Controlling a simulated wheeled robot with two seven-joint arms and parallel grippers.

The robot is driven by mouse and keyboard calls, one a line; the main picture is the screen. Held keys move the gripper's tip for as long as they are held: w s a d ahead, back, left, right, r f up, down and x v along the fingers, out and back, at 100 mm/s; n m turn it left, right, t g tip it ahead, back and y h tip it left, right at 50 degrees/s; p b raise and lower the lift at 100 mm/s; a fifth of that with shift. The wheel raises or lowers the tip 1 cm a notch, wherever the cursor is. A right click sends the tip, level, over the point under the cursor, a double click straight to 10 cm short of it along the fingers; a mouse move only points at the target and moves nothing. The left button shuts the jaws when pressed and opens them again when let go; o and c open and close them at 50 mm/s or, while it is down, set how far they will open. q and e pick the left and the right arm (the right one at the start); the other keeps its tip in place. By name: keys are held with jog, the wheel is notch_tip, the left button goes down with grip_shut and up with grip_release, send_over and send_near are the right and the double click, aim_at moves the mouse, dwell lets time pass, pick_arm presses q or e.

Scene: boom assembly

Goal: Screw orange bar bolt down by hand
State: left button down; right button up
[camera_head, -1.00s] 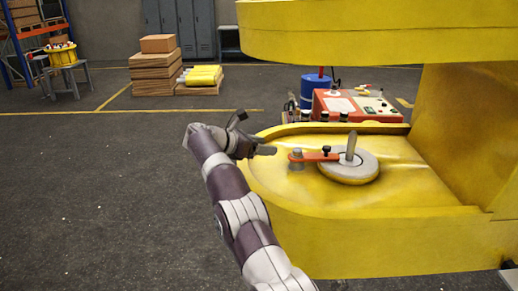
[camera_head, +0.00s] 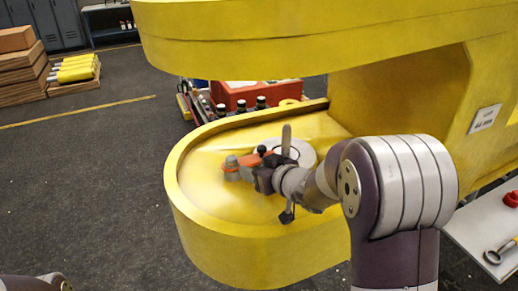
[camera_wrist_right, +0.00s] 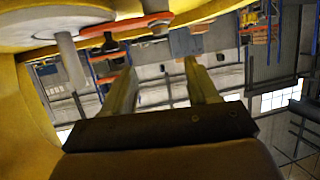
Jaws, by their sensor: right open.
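The orange bar (camera_head: 247,160) lies on the boom's yellow lower lip (camera_head: 215,215), running from a grey bolt (camera_head: 231,166) to a round grey disc (camera_head: 302,152) with an upright grey pin (camera_head: 286,140). A black-headed bolt (camera_head: 262,150) stands on the bar near the disc. My right gripper (camera_head: 258,176) is beside the bar on its near side, close to the black bolt. In the right wrist view the bar (camera_wrist_right: 128,24) crosses above the open fingers (camera_wrist_right: 160,75), with nothing between them. Exact contact is unclear. My left gripper is out of view.
The yellow upper boom section (camera_head: 310,45) overhangs the lip, and a yellow wall (camera_head: 400,100) closes the right side. A red box (camera_head: 255,94) stands behind the lip. A white-topped table (camera_head: 490,225) is at right. Dark floor (camera_head: 90,180) lies open at left.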

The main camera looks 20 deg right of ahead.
aim_at(234, 161)
jog(key=p+x, duration=0.1)
jog(key=x, duration=0.2)
jog(key=p+x, duration=0.1)
jog(key=x, duration=0.3)
jog(key=p+x, duration=0.1)
jog(key=x, duration=0.3)
jog(key=shift+a+f, duration=0.15)
jog(key=shift+f, duration=0.2)
jog(key=shift+w+f, duration=0.15)
jog(key=shift+w, duration=0.1)
jog(key=shift+f, duration=0.1)
